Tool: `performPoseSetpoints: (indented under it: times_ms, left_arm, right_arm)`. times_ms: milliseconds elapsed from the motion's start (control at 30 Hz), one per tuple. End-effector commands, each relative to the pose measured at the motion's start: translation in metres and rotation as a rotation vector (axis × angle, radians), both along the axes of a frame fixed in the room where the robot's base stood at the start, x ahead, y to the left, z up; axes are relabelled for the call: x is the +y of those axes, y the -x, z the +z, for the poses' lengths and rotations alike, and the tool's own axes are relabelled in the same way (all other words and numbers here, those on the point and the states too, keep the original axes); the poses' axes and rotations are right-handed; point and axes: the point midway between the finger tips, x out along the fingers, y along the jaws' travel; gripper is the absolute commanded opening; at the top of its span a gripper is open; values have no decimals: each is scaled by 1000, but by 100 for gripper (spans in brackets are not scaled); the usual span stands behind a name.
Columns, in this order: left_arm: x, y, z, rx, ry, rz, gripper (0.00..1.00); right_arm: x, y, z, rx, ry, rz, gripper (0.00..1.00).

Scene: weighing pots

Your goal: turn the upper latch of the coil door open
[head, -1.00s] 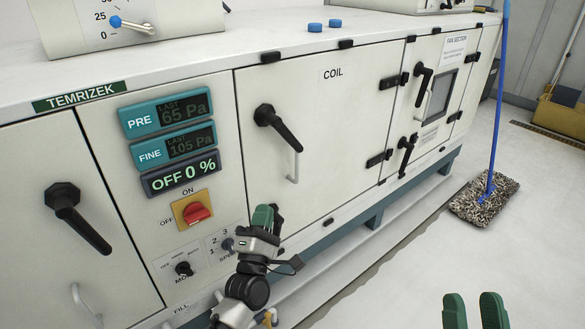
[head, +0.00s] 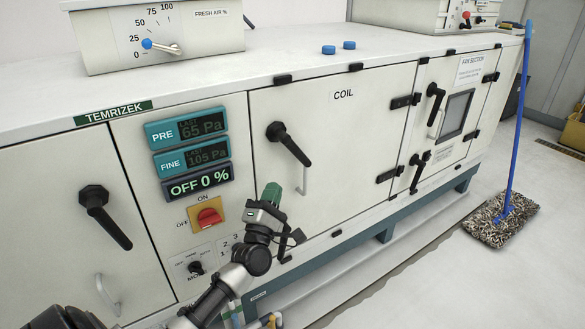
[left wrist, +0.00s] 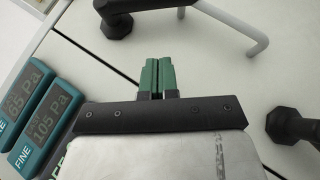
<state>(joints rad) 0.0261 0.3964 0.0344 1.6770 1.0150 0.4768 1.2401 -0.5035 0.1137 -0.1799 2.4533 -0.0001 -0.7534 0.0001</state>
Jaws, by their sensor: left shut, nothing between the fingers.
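The coil door (head: 350,130) is closed. Its upper latch (head: 288,143) is a black lever on a round hub at the door's left side, slanting down to the right. My left gripper (head: 271,193), with green fingertips, is below the latch and apart from it, shut and empty. In the left wrist view the fingertips (left wrist: 158,76) lie together, with a black latch hub (left wrist: 117,22) above them at the top edge. A second black knob (left wrist: 291,126), seemingly the lower latch, is at the right; in the head view my gripper largely hides that spot. My right gripper is out of view.
A pale bar handle (head: 305,178) stands out beside the upper latch. Left of the door are the pressure displays (head: 188,145) and a red switch (head: 208,216). Another black lever (head: 104,215) is on the left door. A mop (head: 500,218) stands on the floor at right.

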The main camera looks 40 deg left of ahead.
Motion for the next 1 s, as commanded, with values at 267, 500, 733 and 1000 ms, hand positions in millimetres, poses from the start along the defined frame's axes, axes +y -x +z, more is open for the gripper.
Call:
performPoseSetpoints:
  times_ms: [267, 500, 733, 1000]
  left_arm:
    - [3, -44, 30, -2, 3, -2, 0]
    - [-8, -59, 42, 1, 2, -1, 0]
    - [-9, -60, 42, 2, 0, -1, 0]
    - [-9, -60, 42, 0, 1, 0, 0]
  right_arm:
    - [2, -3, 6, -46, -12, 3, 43]
    - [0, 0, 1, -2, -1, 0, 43]
    - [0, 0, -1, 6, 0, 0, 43]
    - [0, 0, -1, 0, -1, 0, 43]
